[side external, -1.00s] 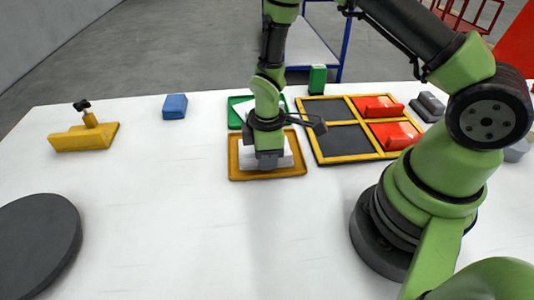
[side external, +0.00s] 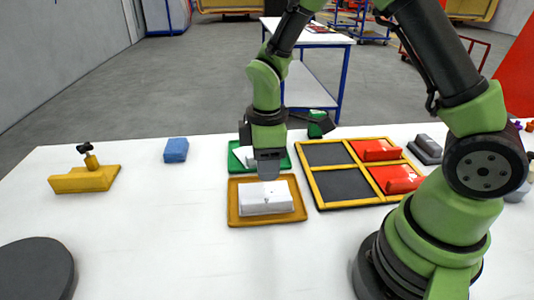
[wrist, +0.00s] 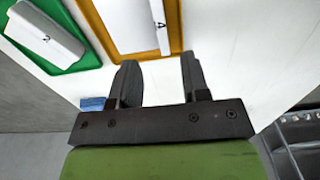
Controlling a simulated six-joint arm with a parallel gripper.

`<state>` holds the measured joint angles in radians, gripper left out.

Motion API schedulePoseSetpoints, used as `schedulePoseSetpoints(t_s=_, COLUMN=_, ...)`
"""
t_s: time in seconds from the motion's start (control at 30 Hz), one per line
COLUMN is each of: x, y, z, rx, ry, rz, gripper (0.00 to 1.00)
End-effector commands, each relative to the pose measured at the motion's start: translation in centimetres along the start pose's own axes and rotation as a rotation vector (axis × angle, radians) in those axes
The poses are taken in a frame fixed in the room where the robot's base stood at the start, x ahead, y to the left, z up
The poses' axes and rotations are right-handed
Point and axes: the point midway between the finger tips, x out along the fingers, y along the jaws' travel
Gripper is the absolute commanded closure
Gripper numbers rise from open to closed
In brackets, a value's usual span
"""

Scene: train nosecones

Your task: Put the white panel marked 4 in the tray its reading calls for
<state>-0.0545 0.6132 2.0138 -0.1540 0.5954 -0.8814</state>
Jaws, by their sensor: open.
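The white panel (side external: 265,198) lies in the yellow tray (side external: 234,216) on the table. In the wrist view a white panel with a mark that looks like a 4 (wrist: 161,28) is in the yellow tray (wrist: 112,45), partly out of frame. My gripper (side external: 268,174) is above the panel, toward its far side, open and empty. Its two fingers (wrist: 157,75) show apart in the wrist view with nothing between them. Another white panel, marked 2 (wrist: 45,35), lies in the green tray (wrist: 90,62); in the side view the green tray (side external: 236,165) is partly hidden behind my gripper.
A yellow-framed rack (side external: 315,186) to the right has two dark empty cells and two holding red pieces (side external: 396,178). A blue block (side external: 176,150), a yellow tool (side external: 85,178) and a dark round disc (side external: 35,272) stand left. A green block (side external: 317,124) is behind. The front middle table is clear.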

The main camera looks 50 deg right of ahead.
Motion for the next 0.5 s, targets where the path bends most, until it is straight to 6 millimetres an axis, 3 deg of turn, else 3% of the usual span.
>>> schedulePoseSetpoints(t_s=0.27, x=-3.6, y=-0.2, z=0.2, rx=0.062, ry=0.034, rz=0.020, gripper=0.58)
schedulePoseSetpoints(t_s=0.5, x=-12.0, y=-2.6, z=2.5, rx=0.428, ry=0.234, rz=0.077, gripper=0.58)
